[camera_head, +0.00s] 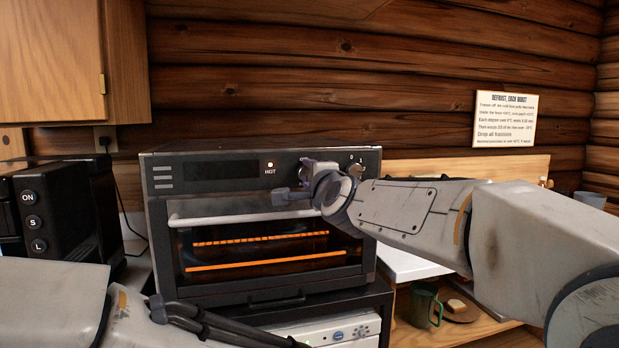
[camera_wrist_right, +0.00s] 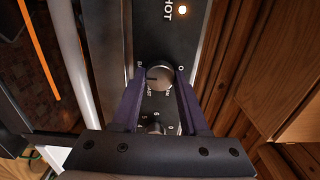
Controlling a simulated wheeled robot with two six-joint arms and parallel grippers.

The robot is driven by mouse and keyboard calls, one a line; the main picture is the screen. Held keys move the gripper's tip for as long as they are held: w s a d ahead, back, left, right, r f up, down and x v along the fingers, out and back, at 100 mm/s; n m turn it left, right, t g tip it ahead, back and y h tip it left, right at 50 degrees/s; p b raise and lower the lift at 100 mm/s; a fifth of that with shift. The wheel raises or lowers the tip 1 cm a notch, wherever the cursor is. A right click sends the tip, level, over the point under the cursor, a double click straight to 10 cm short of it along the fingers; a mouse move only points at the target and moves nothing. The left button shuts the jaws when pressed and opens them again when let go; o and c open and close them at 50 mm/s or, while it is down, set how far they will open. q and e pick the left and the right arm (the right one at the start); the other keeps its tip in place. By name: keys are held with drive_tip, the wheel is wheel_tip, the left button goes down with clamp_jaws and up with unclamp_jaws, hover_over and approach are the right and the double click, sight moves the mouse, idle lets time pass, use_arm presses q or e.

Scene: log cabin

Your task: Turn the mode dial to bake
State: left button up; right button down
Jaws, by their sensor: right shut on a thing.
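The oven (camera_head: 240,190) is a dark toaster oven with glowing orange elements behind its glass door and a lit HOT lamp (camera_head: 270,165). My right gripper (camera_head: 318,182) is at the right part of its front panel and hides the dial in the head view. In the right wrist view, the fingers of my right gripper (camera_wrist_right: 160,85) are shut on the sides of the round mode dial (camera_wrist_right: 160,76). A dark mark on the dial points left, toward a partly covered label beginning "BA". A second knob (camera_wrist_right: 153,126) sits beside it, nearer the gripper body. My left gripper (camera_head: 215,325) is low in front of the oven.
The oven's light door handle (camera_head: 245,217) runs across its front. A black appliance (camera_head: 65,210) stands left of the oven. A green mug (camera_head: 425,305) stands on the lower shelf at right. A paper notice (camera_head: 505,119) hangs on the log wall.

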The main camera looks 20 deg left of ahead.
drive_tip(key=shift+d, duration=0.1)
drive_tip(key=shift+c, duration=2.2)
unclamp_jaws()
drive_tip(key=shift+w, duration=0.1)
drive_tip(key=b+v, duration=0.1)
drive_tip(key=v, duration=0.9)
drive_tip(key=shift+s+b, duration=0.25)
drive_tip(key=shift+b, duration=0.1)
drive_tip(key=shift+d, duration=0.15)
